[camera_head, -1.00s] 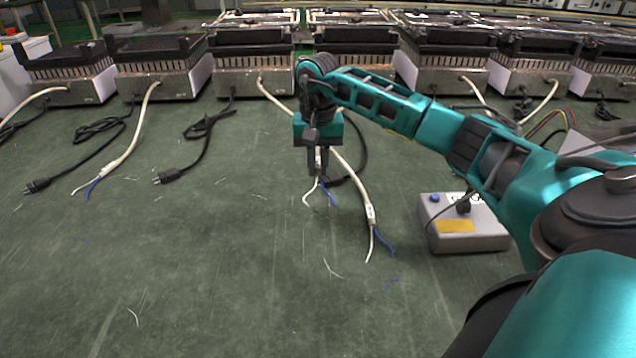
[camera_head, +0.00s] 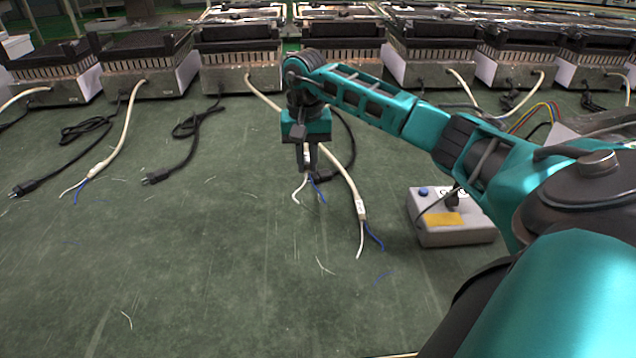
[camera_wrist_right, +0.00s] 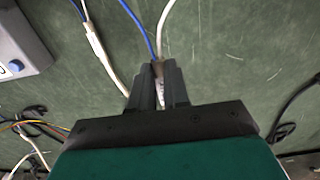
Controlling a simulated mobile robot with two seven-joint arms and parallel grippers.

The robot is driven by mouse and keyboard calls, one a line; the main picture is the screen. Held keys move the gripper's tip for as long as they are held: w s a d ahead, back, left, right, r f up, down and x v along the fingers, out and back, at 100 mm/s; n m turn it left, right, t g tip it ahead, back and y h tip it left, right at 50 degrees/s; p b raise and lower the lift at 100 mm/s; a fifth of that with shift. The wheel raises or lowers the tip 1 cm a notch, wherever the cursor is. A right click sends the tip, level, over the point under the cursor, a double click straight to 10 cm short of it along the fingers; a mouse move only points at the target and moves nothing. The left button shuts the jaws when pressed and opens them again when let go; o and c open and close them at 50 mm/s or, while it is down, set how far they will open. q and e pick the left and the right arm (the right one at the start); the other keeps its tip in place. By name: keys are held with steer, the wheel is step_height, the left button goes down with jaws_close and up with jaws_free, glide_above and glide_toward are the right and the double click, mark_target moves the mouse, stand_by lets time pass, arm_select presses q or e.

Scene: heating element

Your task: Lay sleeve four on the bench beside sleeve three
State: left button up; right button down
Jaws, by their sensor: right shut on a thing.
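My right gripper (camera_head: 309,165) is shut on a white sleeve with a white and a blue wire coming out of its end, low over the green bench (camera_head: 200,280). In the right wrist view the gripper (camera_wrist_right: 159,85) has the held sleeve (camera_wrist_right: 160,72) between its fingers. Another white sleeve (camera_head: 361,210) with bare white and blue wires lies on the bench just right of it; it also shows in the right wrist view (camera_wrist_right: 95,40). A third white sleeve (camera_head: 98,168) lies at the left. I cannot read sleeve numbers. My left gripper is not in view.
A row of heater units (camera_head: 240,65) stands along the back. Black plugs (camera_head: 155,177) on cords lie in front of them. A grey box (camera_head: 450,218) with a blue button stands right of the sleeves. The front and left bench is mostly clear.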

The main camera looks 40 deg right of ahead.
steer(key=b, duration=0.1)
glide_above(308, 210)
step_height(308, 210, down, 6)
steer(key=shift+f, duration=0.55)
step_height(308, 210, down, 4)
steer(key=shift+f+b, duration=0.1)
steer(key=shift+b, duration=0.6)
steer(key=shift+f, duration=0.1)
steer(key=c, duration=1.1)
jaws_free()
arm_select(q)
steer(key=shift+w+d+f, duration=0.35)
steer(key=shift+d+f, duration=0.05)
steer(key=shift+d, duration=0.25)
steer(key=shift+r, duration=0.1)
